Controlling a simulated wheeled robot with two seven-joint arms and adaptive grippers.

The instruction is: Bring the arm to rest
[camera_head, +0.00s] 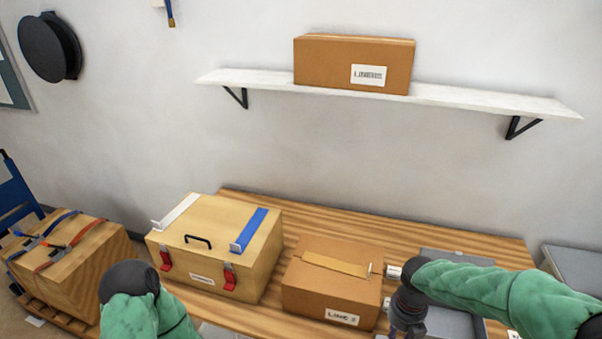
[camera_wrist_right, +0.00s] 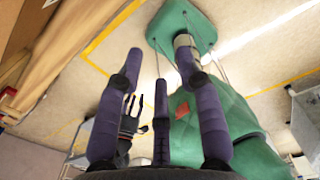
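My right gripper (camera_wrist_right: 158,62) has its purple-grey fingers spread, with nothing between them in the right wrist view. In the head view my right arm comes in from the right in a green sleeve. Its dark wrist hangs beside the right side of the cardboard box (camera_head: 331,279); the fingertips are not clear there. My left arm shows at the bottom left with its green sleeve and dark elbow; its gripper is outside the head view. A small dark gripper (camera_wrist_right: 130,124) with prongs apart, which looks like my left one, shows in the right wrist view, empty.
A wooden case (camera_head: 214,259) with red latches stands on the wooden table (camera_head: 400,239), left of the cardboard box. A grey tray (camera_head: 455,256) lies at the right, partly behind my arm. A strapped crate (camera_head: 78,262) stands far left. A wall shelf (camera_head: 460,97) carries another box (camera_head: 330,62).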

